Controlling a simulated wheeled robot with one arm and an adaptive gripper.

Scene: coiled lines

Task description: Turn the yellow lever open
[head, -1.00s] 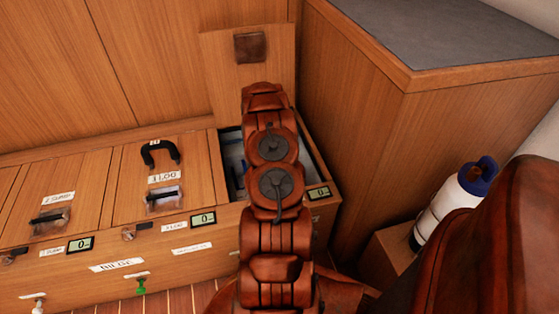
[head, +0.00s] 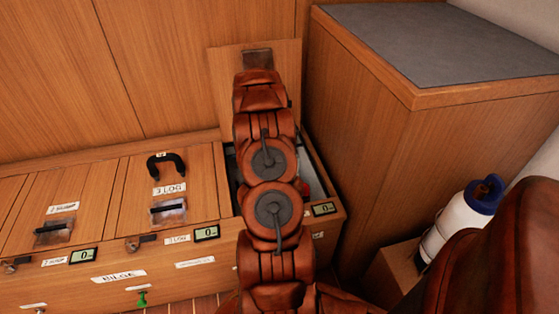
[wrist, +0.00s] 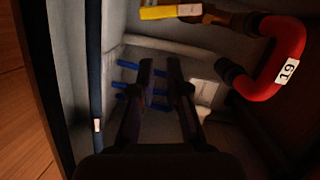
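In the head view my arm covers much of the open compartment (head: 320,184), hiding the lever and the gripper.
Blue stubs (wrist: 128,66) lie beyond the fingers. A dark blue line (wrist: 94,70) runs down the left wall. A wooden cabinet (head: 400,135) and a white bottle (head: 458,220) stand right of my arm.

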